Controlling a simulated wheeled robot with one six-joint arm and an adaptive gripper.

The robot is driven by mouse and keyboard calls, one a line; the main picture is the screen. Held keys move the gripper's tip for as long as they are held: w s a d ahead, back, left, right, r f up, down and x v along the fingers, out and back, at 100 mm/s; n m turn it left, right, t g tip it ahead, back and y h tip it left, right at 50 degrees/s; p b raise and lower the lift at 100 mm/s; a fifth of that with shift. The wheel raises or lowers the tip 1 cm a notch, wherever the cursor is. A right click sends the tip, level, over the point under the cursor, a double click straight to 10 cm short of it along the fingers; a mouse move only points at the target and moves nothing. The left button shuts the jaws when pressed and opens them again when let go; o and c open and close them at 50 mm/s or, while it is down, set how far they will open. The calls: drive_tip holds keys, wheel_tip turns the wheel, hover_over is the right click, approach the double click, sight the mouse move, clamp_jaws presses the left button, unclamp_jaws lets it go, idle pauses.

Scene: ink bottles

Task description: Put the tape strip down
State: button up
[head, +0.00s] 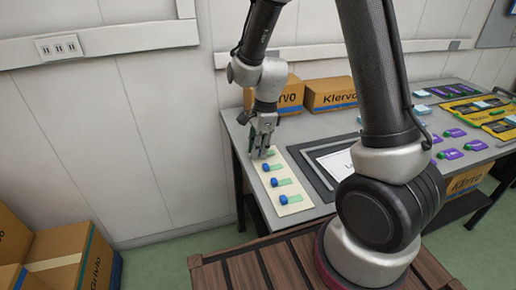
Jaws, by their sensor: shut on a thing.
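My gripper (262,152) points down over the far end of a long cream board (292,207) at the table's left end. It is shut on the tape strip, which is mostly hidden by the fingers; a small bit of green (271,153) shows beside them. I cannot tell whether the strip touches the board.
A grey-framed white panel (338,163) lies right of the board on the grey table (238,135). Klervo cartons (327,93) stand along the back. Purple items (449,154) and yellow-edged trays (468,107) fill the right side. Cartons (62,255) are stacked at lower left.

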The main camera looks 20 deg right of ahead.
drive_tip(key=shift+s+f, duration=0.2)
drive_tip(key=shift+f, duration=0.4)
drive_tip(key=o, duration=0.5)
drive_tip(key=shift+o, duration=0.8)
drive_tip(key=shift+f, duration=0.1)
wheel_tip(320, 180, up, 14)
drive_tip(key=d+f, duration=0.1)
drive_tip(key=d, duration=0.1)
drive_tip(key=s+d+r+n+t, duration=0.2)
drive_tip(key=s+d+r+n, duration=0.4)
drive_tip(key=s+n, duration=0.3)
drive_tip(key=s+d+r+n+t+h, duration=0.1)
drive_tip(key=s+d+r+n+t, duration=0.1)
drive_tip(key=s+d+r+n, duration=0.4)
drive_tip(key=shift+s+d+r+n+h, duration=0.4)
drive_tip(key=shift+s+n, duration=1.1)
drive_tip(key=shift+s, duration=0.8)
